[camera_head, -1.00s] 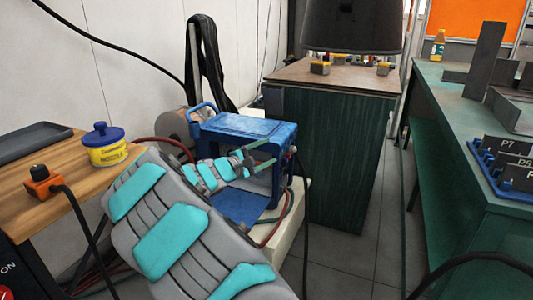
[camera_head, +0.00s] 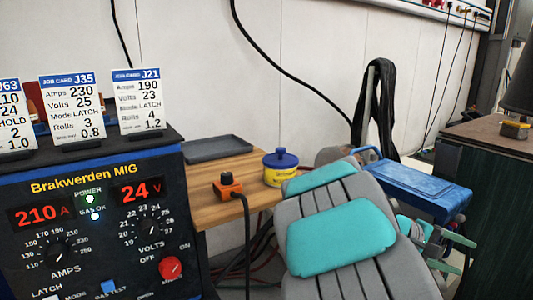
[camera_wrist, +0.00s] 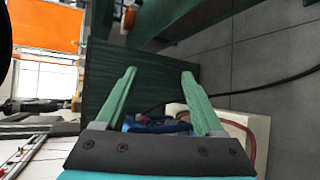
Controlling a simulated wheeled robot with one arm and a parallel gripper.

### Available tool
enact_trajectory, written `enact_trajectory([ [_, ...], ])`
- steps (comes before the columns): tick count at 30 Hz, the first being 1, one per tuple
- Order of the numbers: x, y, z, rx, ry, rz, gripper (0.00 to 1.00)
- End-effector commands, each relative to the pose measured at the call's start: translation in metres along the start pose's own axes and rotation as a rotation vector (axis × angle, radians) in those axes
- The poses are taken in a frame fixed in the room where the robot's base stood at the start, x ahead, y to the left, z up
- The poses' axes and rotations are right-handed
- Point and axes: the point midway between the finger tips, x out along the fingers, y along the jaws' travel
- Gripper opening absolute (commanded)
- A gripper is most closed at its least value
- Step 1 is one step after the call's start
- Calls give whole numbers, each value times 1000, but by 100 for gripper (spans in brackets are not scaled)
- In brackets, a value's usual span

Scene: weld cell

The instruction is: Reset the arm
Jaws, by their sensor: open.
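My gripper (camera_wrist: 160,100) shows in the wrist view with its two green fingers spread apart and nothing between them. Behind the fingers lies part of a blue object (camera_wrist: 150,124) on a pale surface. In the head view my grey and teal arm reaches over the lower right, and my gripper (camera_head: 462,252) shows at its far end, partly hidden by the arm. The blue wire feeder-like box (camera_head: 415,185) stands just behind the arm. I cannot tell whether the arm touches it.
The welding machine (camera_head: 95,175) stands at the left, showing 210 A and 24 V, with job cards (camera_head: 137,100) on top. A wooden shelf (camera_head: 205,180) holds a grey tray (camera_head: 218,149), a yellow tub (camera_head: 280,168) and an orange box with a cable (camera_head: 228,186).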

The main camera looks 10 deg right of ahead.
Motion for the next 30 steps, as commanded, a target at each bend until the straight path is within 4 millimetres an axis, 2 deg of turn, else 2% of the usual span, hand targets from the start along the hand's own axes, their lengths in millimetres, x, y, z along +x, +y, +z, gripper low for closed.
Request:
enact_trajectory([
  [1, -9, -12, 18, 29, -1, -66, 70],
  [3, -21, -36, 41, 54, -5, -169, 70],
  [8, -58, -94, 84, 89, 10, -412, 70],
  [15, -138, -183, 142, 53, 74, -787, 70],
  [18, -174, -212, 164, 15, 110, -924, 70],
  [21, -203, -234, 185, -26, 139, -1030, 70],
  [24, -223, -248, 199, -59, 157, -1100, 70],
  [30, -236, -255, 208, -80, 170, -1143, 70],
])
